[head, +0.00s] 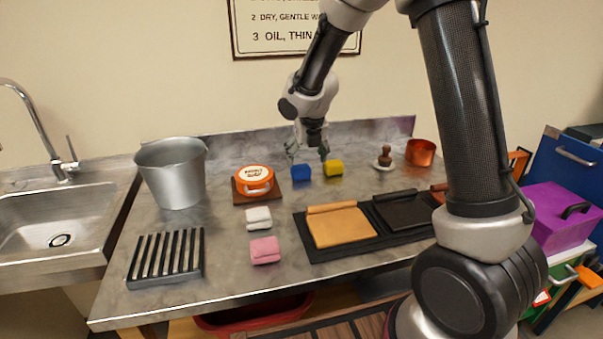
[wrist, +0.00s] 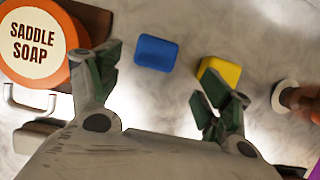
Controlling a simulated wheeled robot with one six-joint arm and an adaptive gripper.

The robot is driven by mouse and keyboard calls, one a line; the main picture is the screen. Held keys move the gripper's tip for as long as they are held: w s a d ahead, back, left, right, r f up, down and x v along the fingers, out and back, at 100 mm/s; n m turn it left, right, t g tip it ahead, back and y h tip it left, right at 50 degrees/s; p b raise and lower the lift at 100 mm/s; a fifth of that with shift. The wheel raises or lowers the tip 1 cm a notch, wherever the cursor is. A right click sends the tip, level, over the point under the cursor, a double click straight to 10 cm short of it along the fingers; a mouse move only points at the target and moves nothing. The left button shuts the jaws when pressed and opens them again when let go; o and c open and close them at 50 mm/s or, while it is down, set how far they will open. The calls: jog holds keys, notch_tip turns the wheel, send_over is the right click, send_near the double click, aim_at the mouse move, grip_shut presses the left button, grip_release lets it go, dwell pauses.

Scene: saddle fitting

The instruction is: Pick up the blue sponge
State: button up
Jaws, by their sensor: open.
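The blue sponge (head: 301,172) lies on the metal worktop near the back, just left of the yellow sponge (head: 333,168). In the wrist view the blue sponge (wrist: 156,53) lies beyond the fingertips, in the gap between them. My gripper (head: 307,152) is above the worktop by the blue sponge, fingers pointing down. In the wrist view my gripper (wrist: 162,85) is open and empty, with the right finger close to the yellow sponge (wrist: 222,70) and partly in front of it. I cannot tell the exact height above the sponge.
The orange saddle soap tin (head: 254,179) on a brown board is to the left. A white sponge (head: 258,218) and a pink sponge (head: 265,250) lie nearer the front. A brush (head: 384,157) and a copper pot (head: 420,152) stand at the right. A metal bucket (head: 172,172) stands at the left.

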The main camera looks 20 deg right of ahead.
aim_at(301, 167)
jog(key=x, duration=0.7)
jog(key=shift+w+a+r, duration=0.2)
jog(key=shift+w+a, duration=0.15)
jog(key=c, duration=1)
